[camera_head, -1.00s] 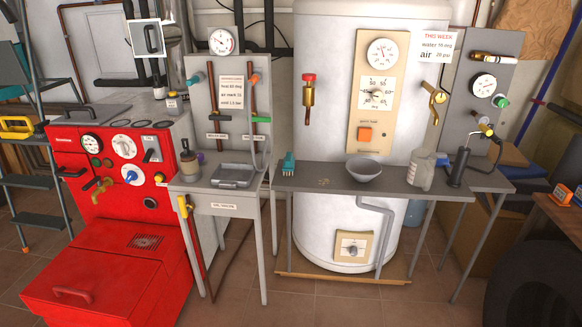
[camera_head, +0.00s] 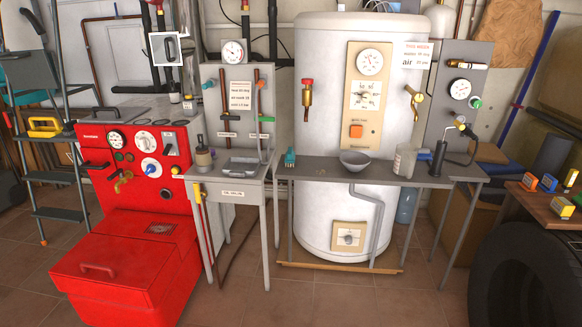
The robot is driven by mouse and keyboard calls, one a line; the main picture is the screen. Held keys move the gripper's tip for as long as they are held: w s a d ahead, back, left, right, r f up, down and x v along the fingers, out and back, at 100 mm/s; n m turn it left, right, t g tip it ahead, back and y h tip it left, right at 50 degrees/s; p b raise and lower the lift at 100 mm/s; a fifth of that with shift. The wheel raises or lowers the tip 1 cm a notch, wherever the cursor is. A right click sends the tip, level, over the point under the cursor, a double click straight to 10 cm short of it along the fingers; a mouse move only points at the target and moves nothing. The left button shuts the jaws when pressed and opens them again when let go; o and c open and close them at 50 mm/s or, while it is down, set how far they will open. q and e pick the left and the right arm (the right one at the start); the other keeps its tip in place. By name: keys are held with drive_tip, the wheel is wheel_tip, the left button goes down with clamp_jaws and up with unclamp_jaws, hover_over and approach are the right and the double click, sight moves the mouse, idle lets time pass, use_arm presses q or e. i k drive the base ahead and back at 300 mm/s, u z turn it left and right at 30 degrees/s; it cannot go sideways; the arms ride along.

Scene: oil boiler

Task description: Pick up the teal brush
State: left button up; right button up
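The teal brush (camera_head: 290,156) is small and sits at the left end of the narrow grey bench (camera_head: 320,169), in front of the white boiler tank. It looks like a teal block with paler bristles below, but it is too small to make out fully. Neither of my grippers shows in the view. Nothing touches the brush.
A grey bowl (camera_head: 355,162), a clear bottle (camera_head: 404,160) and a black-handled torch tool (camera_head: 438,158) stand farther right on the bench. A grey side table (camera_head: 230,192) and red boiler (camera_head: 120,260) are left. A black tyre (camera_head: 520,275) is front right. Tiled floor ahead is open.

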sight(290, 158)
drive_tip(key=z, duration=0.75)
drive_tip(key=i, duration=0.7)
drive_tip(key=z, duration=0.55)
drive_tip(key=i, duration=1.05)
drive_tip(key=u, duration=0.3)
